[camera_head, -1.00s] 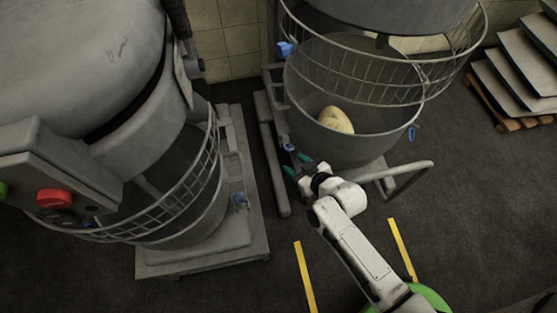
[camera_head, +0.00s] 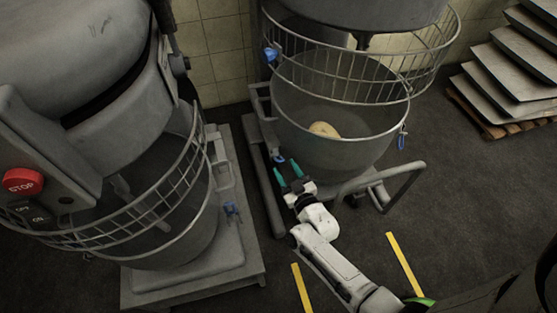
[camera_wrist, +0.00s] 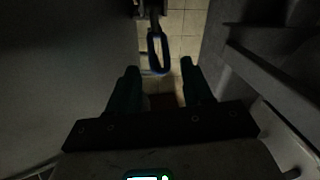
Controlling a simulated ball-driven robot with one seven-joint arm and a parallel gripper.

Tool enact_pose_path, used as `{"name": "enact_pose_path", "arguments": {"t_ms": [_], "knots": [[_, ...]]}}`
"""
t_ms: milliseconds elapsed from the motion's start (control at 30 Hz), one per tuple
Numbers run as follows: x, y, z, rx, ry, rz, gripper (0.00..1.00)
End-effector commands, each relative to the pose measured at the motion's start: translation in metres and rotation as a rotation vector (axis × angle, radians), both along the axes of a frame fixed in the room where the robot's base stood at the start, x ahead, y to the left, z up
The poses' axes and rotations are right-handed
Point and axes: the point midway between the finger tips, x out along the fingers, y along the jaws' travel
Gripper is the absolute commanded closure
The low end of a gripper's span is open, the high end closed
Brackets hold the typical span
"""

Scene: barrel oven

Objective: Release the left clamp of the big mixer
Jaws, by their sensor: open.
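The big mixer bowl (camera_head: 340,150) stands right of centre in the head view, with pale dough (camera_head: 323,129) inside. Its left clamp (camera_head: 279,160) is a small blue handle at the bowl's lower left side. In the wrist view the blue loop of this clamp (camera_wrist: 157,52) hangs ahead of my fingertips, in line with the gap between them. My gripper (camera_head: 287,172) is open, its two teal fingers pointing at the clamp. In the wrist view my gripper (camera_wrist: 159,75) holds nothing; I cannot tell whether the loop's lower end reaches between the fingertips.
Another blue clamp (camera_head: 402,138) is on the bowl's right side. A wire guard (camera_head: 345,80) rings the top. A bent metal handle (camera_head: 395,185) sticks out at right. A second mixer with a red STOP button (camera_head: 22,182) stands at left. Stacked trays (camera_head: 515,70) are at upper right.

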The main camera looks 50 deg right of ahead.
Motion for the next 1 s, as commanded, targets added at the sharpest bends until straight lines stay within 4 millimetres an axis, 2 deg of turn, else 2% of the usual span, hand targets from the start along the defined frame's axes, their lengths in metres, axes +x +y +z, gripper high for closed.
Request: {"name": "enact_pose_path", "arguments": {"t_ms": [100,300,700,767,1000], "knots": [[0.021,-0.009,-0.001,0.000,-0.001,0.000,0.50],[0.042,-0.019,-0.001,0.000,0.000,0.000,0.50],[0.049,-0.022,0.000,0.001,0.002,0.001,0.50],[0.048,-0.022,0.000,0.001,0.002,0.001,0.54],[0.048,-0.022,0.000,0.000,0.001,0.001,0.77]]}}
